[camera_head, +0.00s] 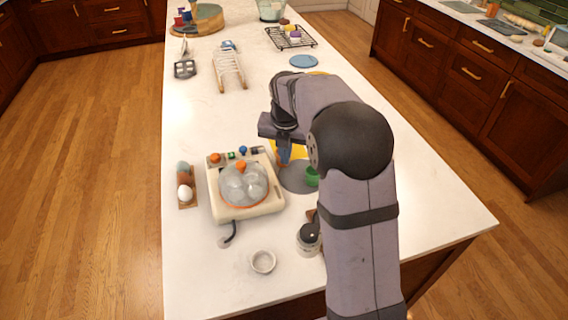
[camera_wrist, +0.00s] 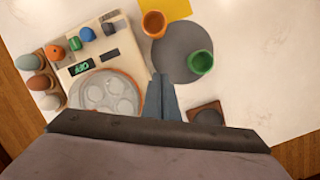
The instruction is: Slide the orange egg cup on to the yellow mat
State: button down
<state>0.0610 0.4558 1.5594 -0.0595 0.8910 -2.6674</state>
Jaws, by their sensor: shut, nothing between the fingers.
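The orange egg cup (camera_wrist: 153,24) stands upright in the wrist view, between the yellow mat (camera_wrist: 176,8) and the round grey mat (camera_wrist: 180,64). Its top overlaps the yellow mat's lower edge; I cannot tell where its base rests. In the head view the yellow mat (camera_head: 300,151) shows only in part behind my gripper, and the orange cup is hidden there. My gripper (camera_wrist: 163,79) is shut and empty, its tips below the orange cup in the wrist view, by the grey mat's left edge. My gripper (camera_head: 285,156) points down in the head view.
A green egg cup (camera_wrist: 200,62) stands on the grey mat's right side. The egg cooker (camera_head: 244,205) with coloured knobs is close on the left. An egg tray (camera_head: 186,199), a small white bowl (camera_head: 262,262) and a jar (camera_head: 308,240) stand around. The counter right of the mats is clear.

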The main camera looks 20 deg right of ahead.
jog(key=n, duration=0.3)
jog(key=shift+f, duration=0.1)
jog(key=p, duration=0.3)
send_near(284, 170)
jog(key=f, duration=0.1)
jog(key=s+f, duration=0.1)
jog(key=f, duration=0.1)
jog(key=s+f, duration=0.1)
jog(key=f, duration=0.1)
jog(key=shift+s+a+f, duration=0.2)
jog(key=shift+s+a, duration=0.05)
jog(key=shift+w+d+p, duration=0.2)
jog(key=shift+w+p, duration=0.55)
jog(key=shift+w, duration=0.25)
jog(key=shift+w+d+f+p, duration=0.1)
jog(key=shift+w+d+p, duration=0.15)
jog(key=shift+w+p, duration=0.5)
jog(key=shift+w, duration=0.25)
jog(key=shift+w+d+b, duration=0.2)
jog(key=shift+w+d, duration=0.1)
jog(key=shift+w, duration=0.85)
jog(key=shift+w+d+b, duration=0.25)
jog(key=shift+w+d, duration=0.05)
jog(key=shift+w, duration=0.85)
jog(key=shift+w+d+b, duration=0.2)
jog(key=shift+w+d, duration=0.1)
jog(key=shift+w, duration=0.85)
jog(key=shift+s, duration=0.25)
